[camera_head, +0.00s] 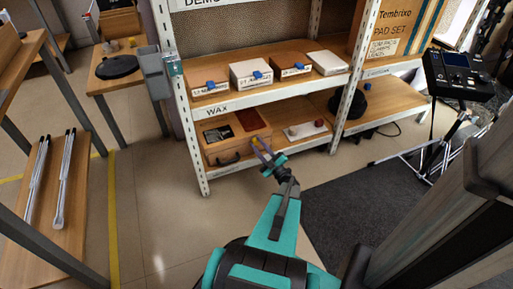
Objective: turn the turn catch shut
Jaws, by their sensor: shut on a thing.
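A wooden case (216,148) with a dark handle on its front stands on the lower shelf. Its top shows a black part and a dark red part. My gripper (260,147) is at the right end of the case's front and is shut there. The turn catch is hidden between the fingers or too small to make out, so I cannot tell which way it points. My arm reaches up to it from the bottom of the view.
The upper shelf (232,107) holds several small boxes with blue parts. A white item with a red knob (318,124) stands right of the case. A screen on a stand (462,75) is at the right. The floor (165,215) left of my arm is clear.

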